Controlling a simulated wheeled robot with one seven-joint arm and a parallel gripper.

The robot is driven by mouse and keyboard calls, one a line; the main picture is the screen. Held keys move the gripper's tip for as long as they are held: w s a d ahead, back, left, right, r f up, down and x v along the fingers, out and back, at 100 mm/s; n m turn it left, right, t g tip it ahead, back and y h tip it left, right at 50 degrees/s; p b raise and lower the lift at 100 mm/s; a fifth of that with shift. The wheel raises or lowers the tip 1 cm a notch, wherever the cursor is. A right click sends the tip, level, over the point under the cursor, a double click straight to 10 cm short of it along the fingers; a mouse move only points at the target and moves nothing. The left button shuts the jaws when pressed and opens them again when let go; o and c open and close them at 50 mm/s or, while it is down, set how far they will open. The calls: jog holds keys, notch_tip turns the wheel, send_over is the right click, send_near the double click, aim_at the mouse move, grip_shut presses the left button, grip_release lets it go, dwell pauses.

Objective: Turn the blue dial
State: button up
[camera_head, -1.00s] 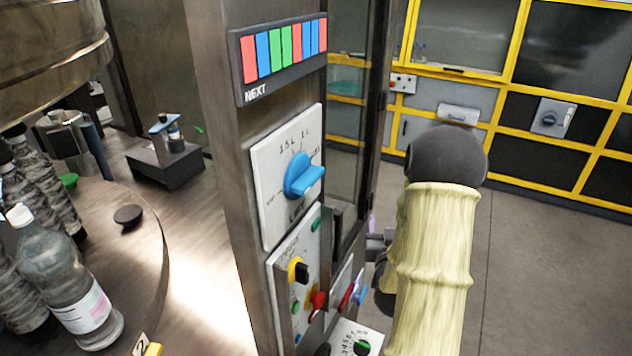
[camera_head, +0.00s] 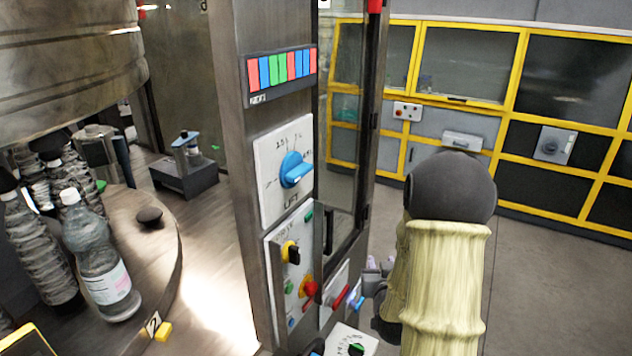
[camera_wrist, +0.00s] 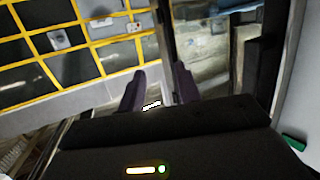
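The blue dial (camera_head: 294,170) sits on a white plate with printed size marks, on the metal column in the head view. Its handle points to the right. My gripper (camera_head: 372,272) is low and to the right of the dial, beside the column, partly hidden behind my arm. In the wrist view my gripper (camera_wrist: 158,90) shows two dark fingers spread apart with nothing between them. The blue dial is not seen in the wrist view.
Below the dial is a panel (camera_head: 274,250) with a yellow-and-black switch and a red knob. A row of coloured tiles (camera_head: 282,72) is above it. A turntable with bottles (camera_head: 104,262) stands at left. Open floor (camera_head: 540,290) lies at right.

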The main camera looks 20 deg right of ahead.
jog(key=s+a+f+n+g+y, duration=0.2)
jog(key=s+a+g+y, duration=0.3)
jog(key=a, duration=0.7)
jog(key=s+a+n+g, duration=0.2)
jog(key=s+a+g, duration=0.4)
jog(key=s, duration=0.5)
jog(key=shift+s+a+r+g+y, duration=0.3)
jog(key=shift+a+r+y, duration=0.1)
jog(key=shift+a, duration=0.2)
jog(key=shift+a, duration=0.2)
